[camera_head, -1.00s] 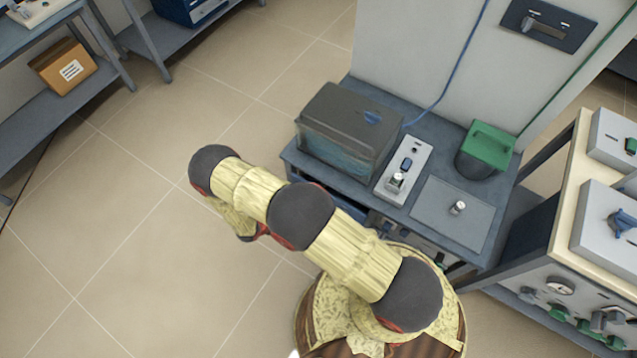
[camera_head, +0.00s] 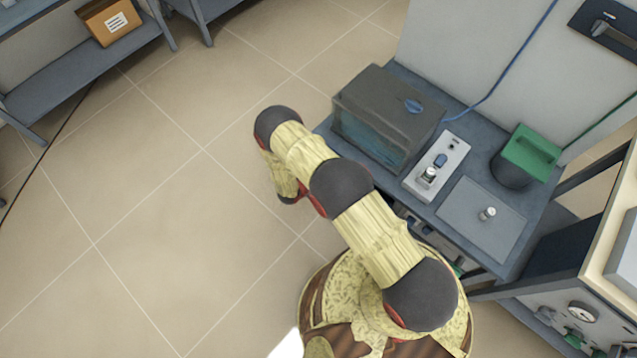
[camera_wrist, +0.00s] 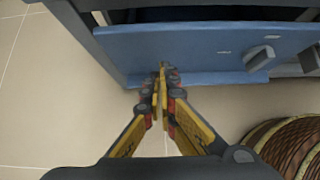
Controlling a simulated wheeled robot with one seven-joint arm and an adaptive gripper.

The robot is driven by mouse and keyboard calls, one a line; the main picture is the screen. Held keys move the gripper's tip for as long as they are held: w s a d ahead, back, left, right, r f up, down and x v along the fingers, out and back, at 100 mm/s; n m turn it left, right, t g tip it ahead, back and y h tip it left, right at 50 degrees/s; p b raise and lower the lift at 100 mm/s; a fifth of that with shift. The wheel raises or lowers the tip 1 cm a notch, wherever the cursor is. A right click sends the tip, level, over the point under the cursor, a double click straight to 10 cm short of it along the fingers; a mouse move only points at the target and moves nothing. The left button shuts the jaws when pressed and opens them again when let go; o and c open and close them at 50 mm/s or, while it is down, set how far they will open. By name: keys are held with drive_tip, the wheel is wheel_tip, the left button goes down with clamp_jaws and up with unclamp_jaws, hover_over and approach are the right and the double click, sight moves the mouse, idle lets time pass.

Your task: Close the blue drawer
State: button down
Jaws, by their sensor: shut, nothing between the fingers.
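The blue drawer (camera_wrist: 190,48) shows in the wrist view as a wide blue front with a grey handle (camera_wrist: 262,58) on its right. A dark gap lies between the front and the grey bench edge above it. My gripper (camera_wrist: 162,72) is shut and empty, its fingertips over the left-middle part of the blue front; whether they touch it I cannot tell. In the head view my arm hides the drawer and the gripper.
The grey bench (camera_head: 465,245) carries a dark glass-sided box (camera_head: 385,115), a switch panel (camera_head: 437,165) and a green-topped container (camera_head: 528,155). A cream-topped bench (camera_head: 610,240) stands at the right.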

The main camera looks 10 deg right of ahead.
drive_tip(key=shift+w+d+f+b, duration=0.2)
drive_tip(key=shift+w+d+b, duration=0.1)
drive_tip(key=shift+w+d, duration=0.55)
drive_tip(key=shift+w+d+f+b, duration=0.25)
drive_tip(key=shift+w+d, duration=0.3)
drive_tip(key=shift+d, duration=0.55)
drive_tip(key=w+d, duration=0.1)
drive_tip(key=d, duration=0.1)
drive_tip(key=w+d+b, duration=0.1)
drive_tip(key=shift+w+d, duration=0.3)
drive_tip(key=shift+d, duration=0.05)
drive_tip(key=shift+w+d+r+b, duration=0.1)
drive_tip(key=shift+w+d+b, duration=0.2)
drive_tip(key=shift+w+d, duration=0.05)
